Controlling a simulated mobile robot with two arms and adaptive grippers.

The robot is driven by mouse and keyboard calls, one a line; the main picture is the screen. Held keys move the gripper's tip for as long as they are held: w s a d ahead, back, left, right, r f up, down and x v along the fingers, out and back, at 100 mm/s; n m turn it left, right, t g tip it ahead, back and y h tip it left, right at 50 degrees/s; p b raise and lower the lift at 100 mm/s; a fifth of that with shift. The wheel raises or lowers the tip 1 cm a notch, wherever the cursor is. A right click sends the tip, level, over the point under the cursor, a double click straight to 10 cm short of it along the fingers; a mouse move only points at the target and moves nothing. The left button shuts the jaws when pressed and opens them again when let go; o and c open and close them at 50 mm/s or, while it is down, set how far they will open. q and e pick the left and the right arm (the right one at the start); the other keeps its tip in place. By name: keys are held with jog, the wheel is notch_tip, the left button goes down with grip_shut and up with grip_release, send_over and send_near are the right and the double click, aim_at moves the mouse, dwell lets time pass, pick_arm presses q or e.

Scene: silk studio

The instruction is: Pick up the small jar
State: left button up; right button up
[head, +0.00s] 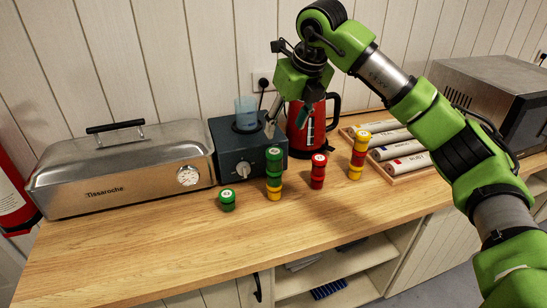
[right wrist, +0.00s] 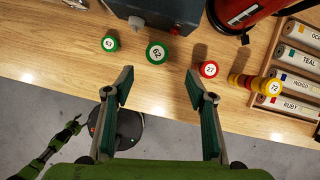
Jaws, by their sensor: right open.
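Several small round jars with numbered lids stand on the wooden counter. A single green jar (head: 228,200) is at the left, and its lid reads 63 in the right wrist view (right wrist: 109,44). A green and yellow stack (head: 274,174) is topped by the green jar 62 (right wrist: 157,53). A red stack (head: 318,172) is topped by jar 23 (right wrist: 208,69). A yellow and red stack (head: 358,156) is topped by jar 72 (right wrist: 272,87). My right gripper (head: 289,113) is above and behind the stacks, open and empty; its fingers (right wrist: 159,88) frame the counter's front edge.
Behind the jars are a dark blue appliance (head: 245,150) with a cup, and a red kettle (head: 304,128). A steel roaster (head: 125,165) is left. A tray of labelled rolls (head: 402,178) and a microwave (head: 490,85) are right. The front left counter is clear.

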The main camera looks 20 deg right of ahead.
aim_at(275, 152)
jog(key=p+x, duration=0.1)
jog(key=x, duration=0.6)
jog(key=shift+w+a+f+p, duration=0.1)
jog(key=shift+a+f+p, duration=0.05)
jog(key=shift+f+p, duration=0.35)
jog(key=shift+p, duration=0.15)
jog(key=p+x, duration=0.2)
jog(key=x, duration=0.2)
jog(key=shift+a+f, duration=0.15)
jog(key=shift+a, duration=0.05)
jog(key=shift+w+f, duration=0.15)
jog(key=shift+f, duration=0.1)
jog(key=c, duration=1.2)
